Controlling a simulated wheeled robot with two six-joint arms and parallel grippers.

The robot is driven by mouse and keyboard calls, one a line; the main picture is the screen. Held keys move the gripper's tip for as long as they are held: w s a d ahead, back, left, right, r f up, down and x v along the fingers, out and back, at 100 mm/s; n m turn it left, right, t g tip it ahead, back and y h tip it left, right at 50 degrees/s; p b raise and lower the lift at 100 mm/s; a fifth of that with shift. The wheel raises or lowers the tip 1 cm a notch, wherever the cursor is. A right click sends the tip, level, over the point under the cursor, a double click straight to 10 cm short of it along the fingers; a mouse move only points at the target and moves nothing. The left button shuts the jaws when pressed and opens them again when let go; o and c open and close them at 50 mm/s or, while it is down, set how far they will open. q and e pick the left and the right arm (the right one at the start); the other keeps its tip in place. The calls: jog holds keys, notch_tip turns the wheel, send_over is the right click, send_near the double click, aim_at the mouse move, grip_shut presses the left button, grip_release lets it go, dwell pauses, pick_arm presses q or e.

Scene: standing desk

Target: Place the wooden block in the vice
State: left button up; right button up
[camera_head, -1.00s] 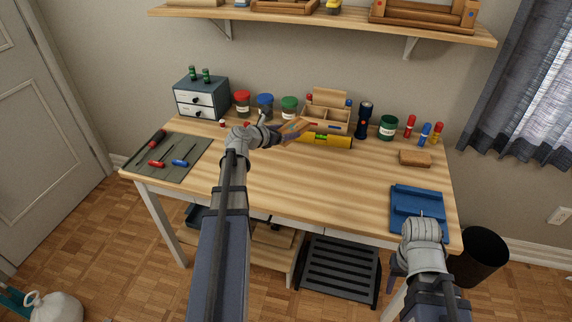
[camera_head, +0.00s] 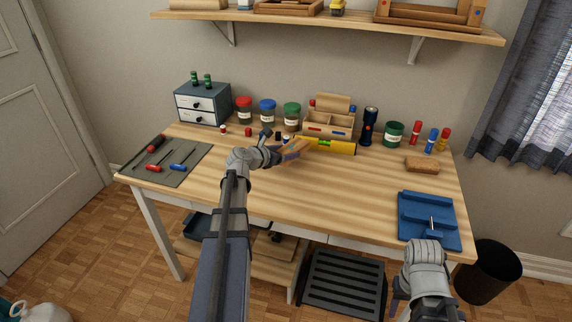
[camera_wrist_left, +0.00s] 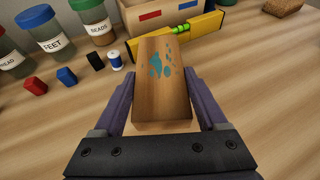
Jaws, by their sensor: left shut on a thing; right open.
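The wooden block (camera_head: 298,150) is light brown, with teal stains on its face in the left wrist view (camera_wrist_left: 163,65). My left gripper (camera_head: 284,154) is shut on it, one purple finger along each side, and holds it over the middle of the desk in front of the yellow level. The blue vice (camera_head: 428,210) sits at the desk's front right with a metal bar showing on it. My right gripper (camera_head: 399,285) is open, low by the desk's front right edge, below and left of the vice in the picture; its fingers are mostly hidden by my wrist.
Behind the block are a yellow level (camera_head: 330,145), a wooden organizer (camera_head: 330,124), jars (camera_head: 268,110) and a flashlight (camera_head: 369,125). A brown block-like piece (camera_head: 422,165) lies behind the vice. A tool mat (camera_head: 170,163) is at left. The desk's middle right is clear.

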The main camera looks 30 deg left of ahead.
pick_arm(q)
jog(key=shift+f+b, duration=1.75)
jog(key=shift+f, duration=0.05)
jog(key=shift+f, duration=0.2)
jog(key=o, duration=1.4)
jog(key=shift+r, duration=0.15)
jog(key=shift+r, duration=0.25)
jog(key=p+v, duration=0.4)
jog(key=v, duration=0.8)
jog(key=shift+f+p, duration=0.15)
jog(key=shift+p, duration=0.2)
